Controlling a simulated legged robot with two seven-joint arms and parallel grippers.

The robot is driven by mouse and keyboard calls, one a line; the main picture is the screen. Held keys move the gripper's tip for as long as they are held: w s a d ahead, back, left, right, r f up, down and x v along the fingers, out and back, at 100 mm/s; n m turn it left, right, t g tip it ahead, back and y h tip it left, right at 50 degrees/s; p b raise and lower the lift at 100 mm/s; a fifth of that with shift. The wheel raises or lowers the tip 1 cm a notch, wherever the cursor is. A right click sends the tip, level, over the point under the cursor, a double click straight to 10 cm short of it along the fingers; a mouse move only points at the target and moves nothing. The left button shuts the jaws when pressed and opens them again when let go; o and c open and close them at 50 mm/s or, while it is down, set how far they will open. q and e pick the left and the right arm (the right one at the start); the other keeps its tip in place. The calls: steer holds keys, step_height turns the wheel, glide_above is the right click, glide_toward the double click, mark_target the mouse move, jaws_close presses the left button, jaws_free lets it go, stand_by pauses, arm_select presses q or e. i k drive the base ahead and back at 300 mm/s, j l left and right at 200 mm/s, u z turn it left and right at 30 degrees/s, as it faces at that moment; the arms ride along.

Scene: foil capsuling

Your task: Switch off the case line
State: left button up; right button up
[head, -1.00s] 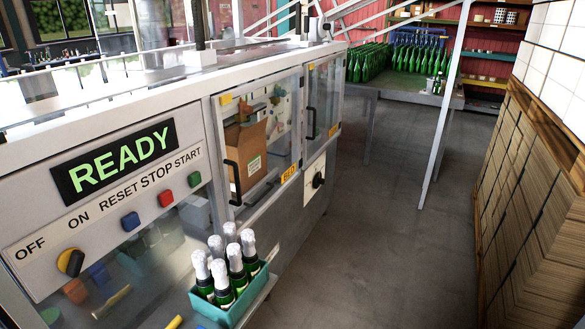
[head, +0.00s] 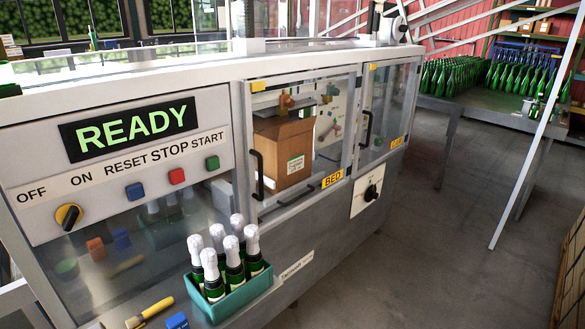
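The case line's control panel (head: 40,150) fills the left of the head view, with a lit display (head: 134,129) reading READY in green. Below it is a rotary switch (head: 69,217) in black and yellow, under the words OFF and ON. The exact way its pointer faces is too small to tell. To its right are a blue RESET button (head: 134,191), a red STOP button (head: 177,176) and a green START button (head: 212,163). Neither of my grippers is in view.
A teal crate (head: 236,297) of foil-topped bottles stands on a ledge before the machine, beside a yellow-handled tool (head: 150,311) and a blue block (head: 177,321). A cardboard case (head: 283,150) sits behind a closed glass door. Open floor (head: 400,270) lies to the right.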

mark_target(68, 214)
steer(key=u, duration=1.35)
